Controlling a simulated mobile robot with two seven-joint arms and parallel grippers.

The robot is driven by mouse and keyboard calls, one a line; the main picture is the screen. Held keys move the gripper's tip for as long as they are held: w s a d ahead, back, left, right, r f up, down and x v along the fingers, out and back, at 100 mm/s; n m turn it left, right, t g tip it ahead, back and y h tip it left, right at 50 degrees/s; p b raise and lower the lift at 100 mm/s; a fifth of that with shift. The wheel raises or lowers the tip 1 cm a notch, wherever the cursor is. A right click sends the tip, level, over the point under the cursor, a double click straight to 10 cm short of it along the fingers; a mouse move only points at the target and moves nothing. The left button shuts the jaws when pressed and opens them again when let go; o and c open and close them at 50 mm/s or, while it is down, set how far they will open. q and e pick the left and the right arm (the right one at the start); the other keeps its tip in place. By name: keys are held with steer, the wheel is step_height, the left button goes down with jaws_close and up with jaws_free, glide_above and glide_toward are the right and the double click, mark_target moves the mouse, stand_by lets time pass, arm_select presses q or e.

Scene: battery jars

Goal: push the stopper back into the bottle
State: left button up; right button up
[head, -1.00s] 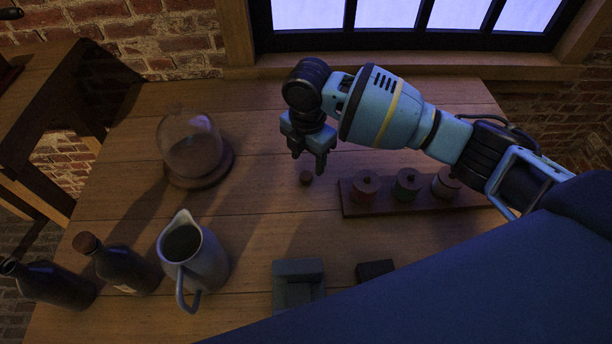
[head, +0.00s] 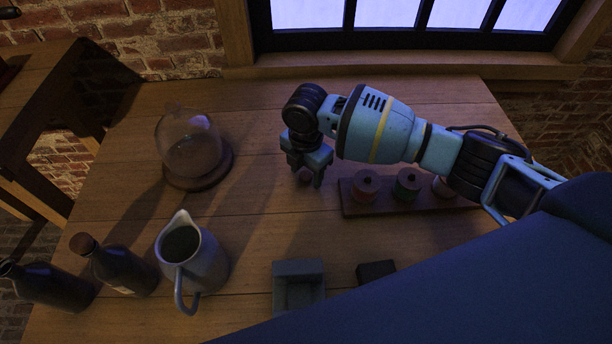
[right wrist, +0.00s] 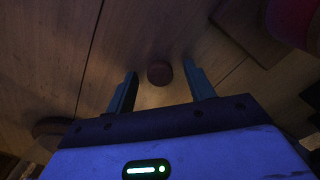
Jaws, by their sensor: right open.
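A small brown round stopper (head: 304,177) lies on the wooden table, partly hidden by my right gripper (head: 307,175) in the head view. In the right wrist view the stopper (right wrist: 160,72) sits centred between the two spread fingertips of the right gripper (right wrist: 160,82), with a gap on each side. The right gripper is open, pointing down over it. Two dark bottles are at the lower left of the head view: one has a brown top (head: 122,268), and the other (head: 50,285) shows a dark mouth. My left gripper is not in view.
A rack (head: 352,204) with lidded jars stands right of the gripper. A glass dome (head: 190,145) on a round base is to the left. A grey pitcher (head: 205,262), a grey open box (head: 298,268) and a dark block (head: 375,270) are nearer. The middle of the table is clear.

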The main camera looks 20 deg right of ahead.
mark_target(306, 175)
steer(key=c, duration=1)
steer(key=shift+c, duration=0.2)
steer(key=shift+r, duration=0.15)
steer(key=shift+r, duration=0.6)
step_height(306, 175, up, 2)
steer(key=shift+r, duration=0.15)
steer(key=s+a, duration=0.3)
steer(key=s, duration=0.1)
steer(key=s+a+p, duration=0.1)
steer(key=s+a, duration=0.2)
steer(key=s, duration=0.2)
steer(key=s+a+r, duration=0.1)
steer(key=s+a, duration=0.2)
steer(key=s, duration=0.1)
steer(key=shift+s+r, duration=0.1)
steer(key=shift+s, duration=0.05)
